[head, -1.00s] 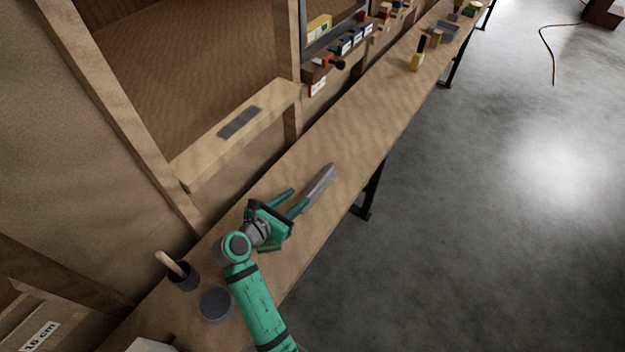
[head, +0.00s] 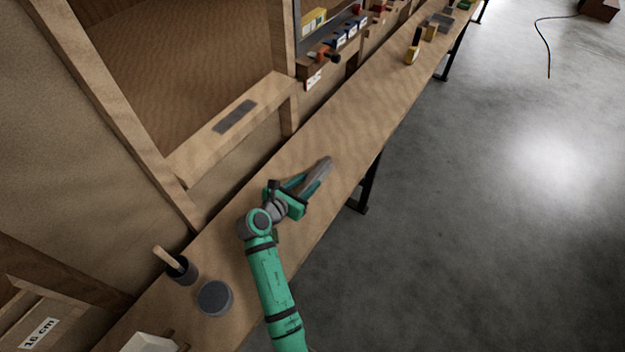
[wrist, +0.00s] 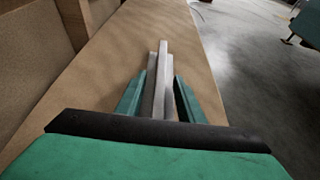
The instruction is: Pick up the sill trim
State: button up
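The sill trim (head: 321,172) is a long grey strip lying on the wooden workbench, and it also shows in the wrist view (wrist: 161,62). In the wrist view it looks like two narrow grey lengths side by side, running away from me. My green gripper (head: 308,186) is low over the bench at the near part of the trim. In the wrist view my gripper (wrist: 160,92) has its two fingers apart, one on each side of the trim. A gap shows on both sides, clearer at the left. The near end of the trim is hidden by my gripper body.
A dark round tin (head: 214,298) and a cup with a brush (head: 180,268) stand at the near end. A wall frame with a ledge (head: 225,130) borders the left; concrete floor (head: 480,200) lies right.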

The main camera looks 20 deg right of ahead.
grip_shut()
jog(key=shift+r, duration=0.15)
